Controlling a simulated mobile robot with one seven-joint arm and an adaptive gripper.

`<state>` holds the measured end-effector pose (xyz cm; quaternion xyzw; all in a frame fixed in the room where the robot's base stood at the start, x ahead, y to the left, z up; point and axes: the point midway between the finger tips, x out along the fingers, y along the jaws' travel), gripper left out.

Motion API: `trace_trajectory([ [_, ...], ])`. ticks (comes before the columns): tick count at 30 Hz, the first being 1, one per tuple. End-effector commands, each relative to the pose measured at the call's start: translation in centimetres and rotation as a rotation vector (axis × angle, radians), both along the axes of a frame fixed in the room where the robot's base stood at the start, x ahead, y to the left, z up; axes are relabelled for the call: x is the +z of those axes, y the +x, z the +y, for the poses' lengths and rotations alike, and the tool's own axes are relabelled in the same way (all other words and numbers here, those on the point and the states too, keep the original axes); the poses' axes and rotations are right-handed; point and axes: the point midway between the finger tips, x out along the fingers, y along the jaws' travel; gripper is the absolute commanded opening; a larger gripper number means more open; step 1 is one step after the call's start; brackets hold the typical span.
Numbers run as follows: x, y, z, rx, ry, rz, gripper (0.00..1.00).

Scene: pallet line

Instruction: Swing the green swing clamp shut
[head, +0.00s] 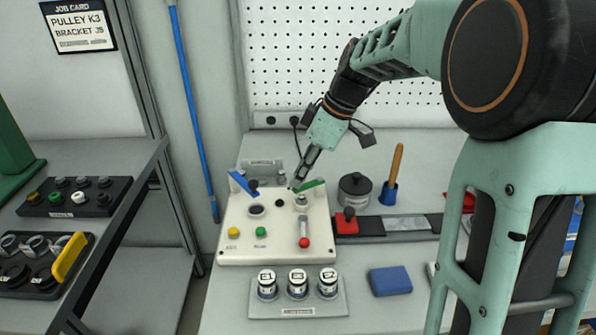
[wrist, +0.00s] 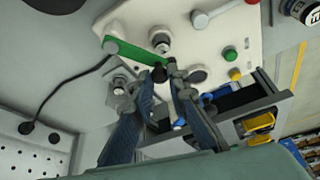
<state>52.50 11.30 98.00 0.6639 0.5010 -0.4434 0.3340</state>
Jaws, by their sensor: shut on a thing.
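The green swing clamp (head: 311,185) sits at the back right of a cream fixture plate (head: 275,250). Its green arm (wrist: 135,52) also shows in the wrist view, with a dark knob (wrist: 159,74) at one end. My gripper (head: 296,184) reaches down to that end from behind. In the wrist view my fingertips (wrist: 164,76) are closed around the knob. Part of the knob is hidden by the fingers. A blue swing clamp (head: 241,184) stands at the back left of the same plate, apart from my gripper.
The plate also bears a yellow button (head: 234,232), a green button (head: 261,232) and a red-knobbed lever (head: 304,242). A rack with three labelled round parts (head: 297,311) lies in front. A dark round pot (head: 355,190) and a blue block (head: 390,281) stand to the right.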

Motion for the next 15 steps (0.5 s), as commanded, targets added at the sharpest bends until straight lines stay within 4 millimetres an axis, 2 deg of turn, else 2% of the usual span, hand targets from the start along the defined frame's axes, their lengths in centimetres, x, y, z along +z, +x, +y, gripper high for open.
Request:
trace_trajectory([
  [7,0.05,-0.68,-0.71,0.169,-0.001,0.000,0.00],
  [15,0.08,-1.04,-1.11,0.270,-0.001,-0.002,0.00],
])
